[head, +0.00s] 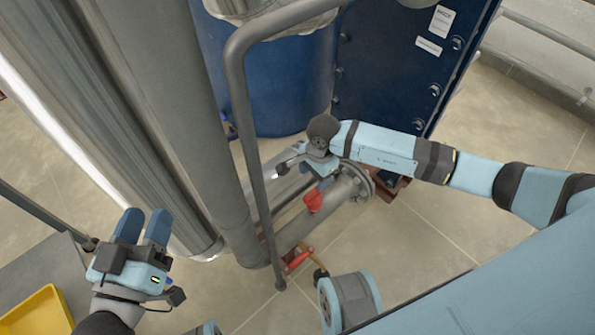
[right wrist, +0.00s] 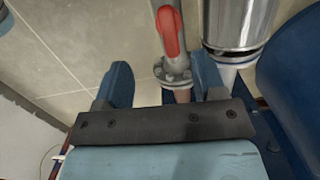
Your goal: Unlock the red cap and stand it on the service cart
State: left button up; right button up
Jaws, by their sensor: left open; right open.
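The red cap (head: 313,201) appears as a red piece on the grey pipework, just below my right gripper (head: 306,168). In the right wrist view, a red part (right wrist: 168,32) on a grey pipe lies beyond and between the fingers of my right gripper (right wrist: 162,82). The gripper is open and empty, and I see no contact with the red part. My left gripper (head: 143,222) is open and empty at the lower left, beside the grey service cart (head: 32,268). The cap's locking detail is too small to make out.
A yellow tray (head: 38,314) sits on the cart. A tall steel column and a thin bent pipe (head: 243,110) stand between my arms. A red-handled valve (head: 299,259) is lower on the pipework. A blue drum (head: 275,85) and dark blue plate unit (head: 385,60) stand behind.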

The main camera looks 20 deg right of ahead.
jog(key=w+d+f+h, duration=0.1)
jog(key=w+d, duration=0.1)
jog(key=b, duration=0.4)
send_over(315, 190)
jog(key=shift+n, duration=0.3)
notch_tip(315, 190, down, 5)
jog(key=shift+s, duration=0.1)
notch_tip(315, 190, down, 3)
jog(key=b, duration=0.2)
jog(key=shift+f+b, duration=0.2)
jog(key=shift+b, duration=0.15)
pick_arm(q)
jog(key=shift+w+a+f+m+b, duration=0.2)
jog(key=shift+w+f+m, duration=0.25)
jog(key=shift+f, duration=0.4)
jog(key=shift+w+a+f+m+b, duration=0.15)
jog(key=shift+w+f+m+b, duration=0.1)
jog(key=shift+f+m, duration=0.45)
jog(key=shift+w+a+f+m+b, duration=0.2)
jog(key=shift+w+f+m, duration=0.15)
jog(key=shift+f, duration=0.6)
pick_arm(e)
jog(key=shift+f, duration=1.05)
grip_shut()
